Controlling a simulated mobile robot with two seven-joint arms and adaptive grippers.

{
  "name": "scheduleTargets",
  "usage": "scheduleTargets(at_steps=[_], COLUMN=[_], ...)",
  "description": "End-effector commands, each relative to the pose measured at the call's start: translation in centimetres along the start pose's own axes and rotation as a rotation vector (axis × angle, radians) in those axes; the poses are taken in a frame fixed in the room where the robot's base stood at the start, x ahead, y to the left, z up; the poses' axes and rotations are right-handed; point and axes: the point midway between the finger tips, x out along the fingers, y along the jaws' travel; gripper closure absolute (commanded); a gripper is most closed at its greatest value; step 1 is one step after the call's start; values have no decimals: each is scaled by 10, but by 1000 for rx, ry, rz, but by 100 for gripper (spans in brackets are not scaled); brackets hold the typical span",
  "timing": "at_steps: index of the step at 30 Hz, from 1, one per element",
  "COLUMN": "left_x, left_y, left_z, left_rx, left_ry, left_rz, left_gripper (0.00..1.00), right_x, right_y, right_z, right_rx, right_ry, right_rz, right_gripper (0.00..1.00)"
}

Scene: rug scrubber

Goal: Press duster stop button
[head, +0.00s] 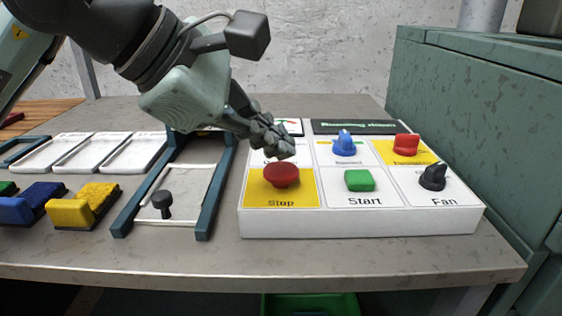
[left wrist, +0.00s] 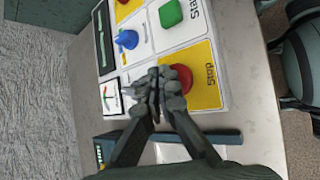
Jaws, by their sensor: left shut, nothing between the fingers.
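A white control panel (head: 362,222) lies on the grey table. Its red round Stop button (head: 281,174) stands on a yellow square labelled "Stop" at the front left. My left gripper (head: 284,150) is shut and empty, just above and behind the Stop button. In the left wrist view the shut fingertips (left wrist: 160,92) lie beside the red Stop button (left wrist: 182,78) and partly overlap it. I cannot tell whether they touch it. My right gripper is in neither view.
The panel also has a green Start button (head: 359,181), a black Fan knob (head: 433,177), a blue knob (head: 344,143) and a red switch (head: 406,145). A blue-railed frame (head: 206,210) and brushes (head: 84,205) lie to the left. A green cabinet (head: 480,110) stands at right.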

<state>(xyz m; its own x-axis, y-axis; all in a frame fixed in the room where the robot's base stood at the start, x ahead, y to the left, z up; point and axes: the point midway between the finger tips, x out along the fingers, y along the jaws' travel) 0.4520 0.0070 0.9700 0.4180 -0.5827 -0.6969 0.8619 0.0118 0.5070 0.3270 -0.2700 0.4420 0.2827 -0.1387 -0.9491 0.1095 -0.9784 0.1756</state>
Motion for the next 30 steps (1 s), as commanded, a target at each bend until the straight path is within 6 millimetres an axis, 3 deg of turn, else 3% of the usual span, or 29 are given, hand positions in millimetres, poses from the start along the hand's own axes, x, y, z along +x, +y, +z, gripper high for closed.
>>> scheduleTargets(at_steps=[11, 30], left_x=[-2, -36], left_y=[2, 27], left_z=[2, 26], left_rx=[0, 0], left_ry=[0, 0], left_rz=[1, 1], left_gripper=[100, 100], right_x=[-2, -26], right_y=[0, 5], right_z=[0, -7], right_rx=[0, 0], right_ry=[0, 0], right_rz=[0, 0], right_gripper=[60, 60])
